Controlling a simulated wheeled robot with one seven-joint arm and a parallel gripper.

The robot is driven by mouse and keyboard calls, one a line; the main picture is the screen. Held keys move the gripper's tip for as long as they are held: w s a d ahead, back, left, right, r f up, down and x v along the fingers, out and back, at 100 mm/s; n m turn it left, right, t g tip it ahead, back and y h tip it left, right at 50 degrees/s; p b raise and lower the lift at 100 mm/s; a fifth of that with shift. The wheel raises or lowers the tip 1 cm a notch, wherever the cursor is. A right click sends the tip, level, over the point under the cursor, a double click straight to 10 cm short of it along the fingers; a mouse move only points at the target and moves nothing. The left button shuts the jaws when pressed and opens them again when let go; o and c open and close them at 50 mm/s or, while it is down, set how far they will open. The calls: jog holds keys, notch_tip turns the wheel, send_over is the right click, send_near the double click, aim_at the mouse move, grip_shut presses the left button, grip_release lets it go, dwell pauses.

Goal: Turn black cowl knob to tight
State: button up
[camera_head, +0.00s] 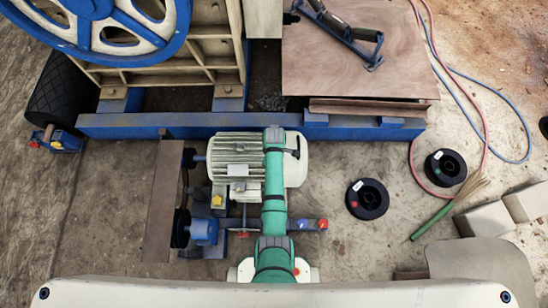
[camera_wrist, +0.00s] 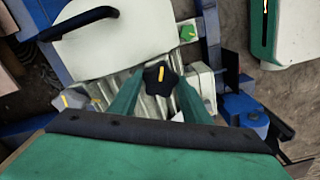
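The black star-shaped knob (camera_wrist: 161,78) with a yellow mark shows in the wrist view, over the ribbed pale housing (camera_wrist: 150,103). The yellow mark points almost straight up in that picture. The green fingers of my gripper (camera_wrist: 160,80) stand apart, one on each side of the knob, with their tips close to its edges. I cannot tell whether they touch it. In the head view my green arm (camera_head: 275,190) reaches over the finned motor (camera_head: 230,148); the black knob and my fingertips are not visible there.
A grey knob (camera_wrist: 72,100) and a green knob (camera_wrist: 187,33) flank the black one, and a black bar (camera_wrist: 75,23) crosses the pale plate (camera_wrist: 120,40). Blue machine beams (camera_head: 150,126) lie beyond the motor. Black spools (camera_head: 367,199) are on the floor at right.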

jog(key=shift+m, duration=0.4)
jog(key=m, duration=0.3)
jog(key=shift+m, duration=0.4)
jog(key=m, duration=0.4)
jog(key=shift+m, duration=0.3)
jog(key=m, duration=0.4)
jog(key=shift+m, duration=2.8)
jog(key=o, duration=1)
jog(key=shift+o, duration=0.2)
